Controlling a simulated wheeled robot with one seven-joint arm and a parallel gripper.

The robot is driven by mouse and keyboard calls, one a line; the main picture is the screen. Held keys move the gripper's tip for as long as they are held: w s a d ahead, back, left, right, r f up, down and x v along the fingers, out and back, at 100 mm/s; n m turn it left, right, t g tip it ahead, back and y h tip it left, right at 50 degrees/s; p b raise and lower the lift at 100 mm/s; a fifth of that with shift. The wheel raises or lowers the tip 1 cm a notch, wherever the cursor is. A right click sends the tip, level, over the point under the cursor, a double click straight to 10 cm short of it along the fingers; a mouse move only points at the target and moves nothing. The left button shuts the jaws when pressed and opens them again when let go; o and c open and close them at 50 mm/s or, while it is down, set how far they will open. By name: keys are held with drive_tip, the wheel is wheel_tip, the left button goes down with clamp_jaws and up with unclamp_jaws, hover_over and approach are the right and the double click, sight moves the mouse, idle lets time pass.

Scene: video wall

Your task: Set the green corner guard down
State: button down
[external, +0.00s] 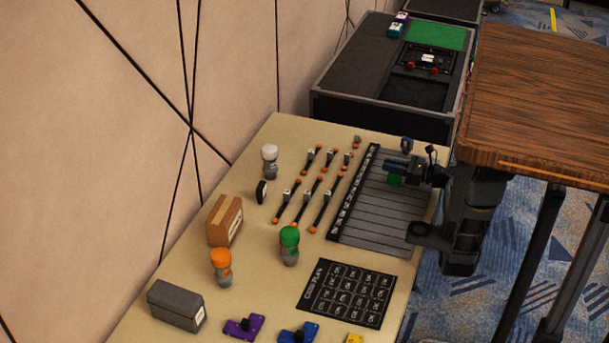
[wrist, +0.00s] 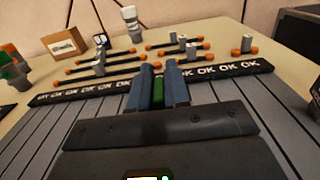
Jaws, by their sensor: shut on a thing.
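The green corner guard (external: 395,180) is in my gripper (external: 393,167), over the grey slatted board (external: 372,226) on the beige table. In the wrist view, a green strip of the guard (wrist: 159,90) shows between the blue-grey fingers of my gripper (wrist: 159,78), which are shut on it. The fingers hide most of the guard, and I cannot tell whether it touches the board. A black strip with OK labels (wrist: 232,71) runs along the board's far edge in the wrist view.
Orange-tipped rods (external: 322,204) lie left of the board. Purple (external: 244,327) and blue (external: 299,332) pieces lie at the front. The wooden table (external: 540,100) stands right. Most slats are bare.

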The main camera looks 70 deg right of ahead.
drive_tip(key=shift+f, duration=0.4)
drive_tip(key=shift+f, duration=0.1)
drive_tip(key=c, duration=1.1)
unclamp_jaws()
drive_tip(key=s, duration=1.2)
